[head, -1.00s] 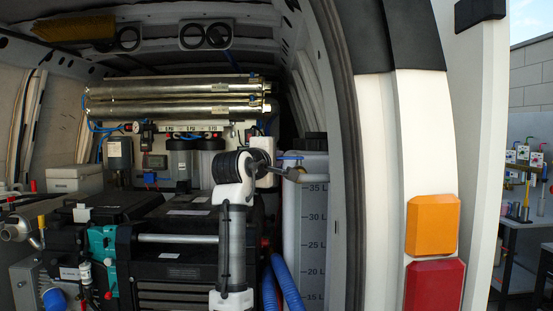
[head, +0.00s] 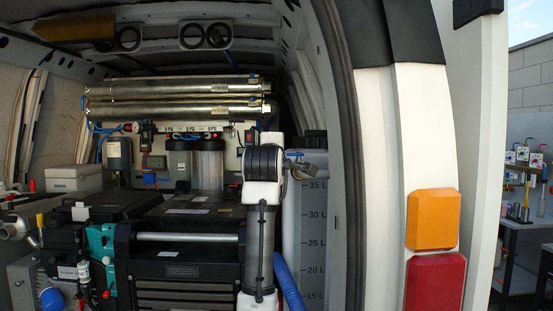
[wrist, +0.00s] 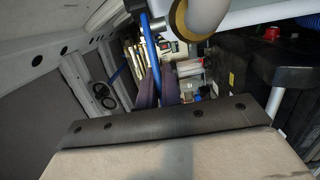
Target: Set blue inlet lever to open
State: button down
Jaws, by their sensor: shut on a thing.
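The blue inlet lever (head: 296,155) sits on a metal valve (head: 312,169) at the upper part of the white tank in the head view. My arm covers its left part there and hides my gripper. In the wrist view the blue lever (wrist: 151,42) runs down from the top edge to between the two dark fingers of my gripper (wrist: 157,82). The gripper is shut on it. A pale rounded pipe with a brass-coloured ring (wrist: 181,22) is just right of the lever in the wrist view. Whether the lever has turned is hard to tell.
The white tank (head: 315,230) with litre marks stands close by the van's door frame (head: 350,130). Clear filter housings (head: 209,168) and silver membrane tubes (head: 175,106) are at the back left. Black equipment fills the left floor.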

jog(key=c, duration=1.6)
grip_release()
jog(key=s+b, duration=0.2)
jog(key=s, duration=0.2)
jog(key=s+a+b, duration=0.1)
jog(key=s+b, duration=0.1)
jog(key=s, duration=0.3)
jog(key=s+b, duration=0.2)
jog(key=s, duration=0.2)
jog(key=shift+s+a, duration=0.3)
jog(key=shift+s, duration=0.1)
